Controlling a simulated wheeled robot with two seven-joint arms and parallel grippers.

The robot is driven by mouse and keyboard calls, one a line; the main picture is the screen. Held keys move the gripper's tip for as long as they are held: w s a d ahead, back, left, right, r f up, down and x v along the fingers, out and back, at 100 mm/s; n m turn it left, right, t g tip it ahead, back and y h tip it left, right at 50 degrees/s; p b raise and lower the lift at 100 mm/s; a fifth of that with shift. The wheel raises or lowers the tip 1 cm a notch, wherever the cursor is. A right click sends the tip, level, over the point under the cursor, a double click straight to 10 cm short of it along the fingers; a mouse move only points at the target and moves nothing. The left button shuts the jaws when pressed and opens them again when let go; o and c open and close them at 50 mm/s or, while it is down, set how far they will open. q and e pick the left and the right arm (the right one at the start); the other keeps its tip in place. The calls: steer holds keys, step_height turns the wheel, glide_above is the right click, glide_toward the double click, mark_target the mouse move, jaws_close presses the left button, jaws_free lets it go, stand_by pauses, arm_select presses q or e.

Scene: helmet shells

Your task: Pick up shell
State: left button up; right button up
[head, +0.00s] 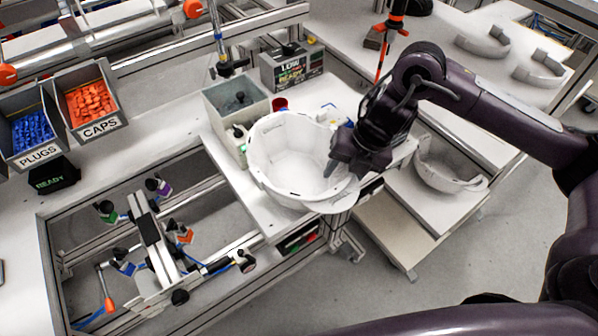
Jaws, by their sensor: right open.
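A white helmet shell (272,150) sits hollow side up on the white work table, in the middle of the head view. My dark right gripper (343,172) is at the shell's right rim, with its arm coming in from the right. It is open, and its fingers overlap the rim in the picture. I cannot tell whether they touch it. The gripper hides part of the rim. A second white shell (447,180) lies on a lower shelf to the right. My left gripper is not in view.
A grey bin (236,100), a red cup (280,104) and a labelled box (292,67) stand close behind the shell. A metal fixture frame (155,240) is at the left front. Bins of plugs (33,130) and caps (90,100) stand far left.

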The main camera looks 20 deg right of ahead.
steer(key=shift+a+f, duration=0.1)
steer(key=shift+f, duration=0.3)
jaws_close()
steer(key=shift+w+r, duration=0.1)
